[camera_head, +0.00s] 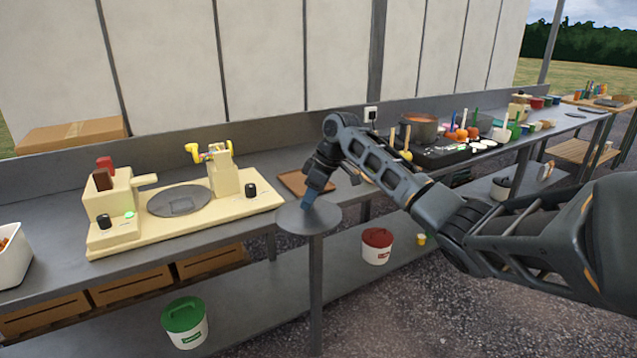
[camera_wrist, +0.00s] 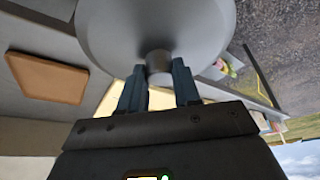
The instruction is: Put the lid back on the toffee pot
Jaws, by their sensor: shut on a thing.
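The lid (camera_head: 290,219) is a flat grey disc held roughly level in front of the bench's front edge. In the wrist view the lid (camera_wrist: 190,22) fills the top middle, with a short dark knob at its centre. My gripper (camera_head: 309,203) is above the lid. In the wrist view the fingers of my gripper (camera_wrist: 159,82) stand on either side of the knob, shut on it. An open pot with an orange-brown rim (camera_head: 421,121), apparently the toffee pot, stands farther right on the bench, by a black hob. Its inside is barely visible.
A brown board (camera_head: 293,180) lies on the bench (camera_head: 270,157) behind the lid. A cream machine (camera_head: 150,222) stands at left. Sticks, apples and a grey pot (camera_head: 479,124) crowd the area around the toffee pot. Lidded buckets stand on the lower shelf (camera_head: 245,318).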

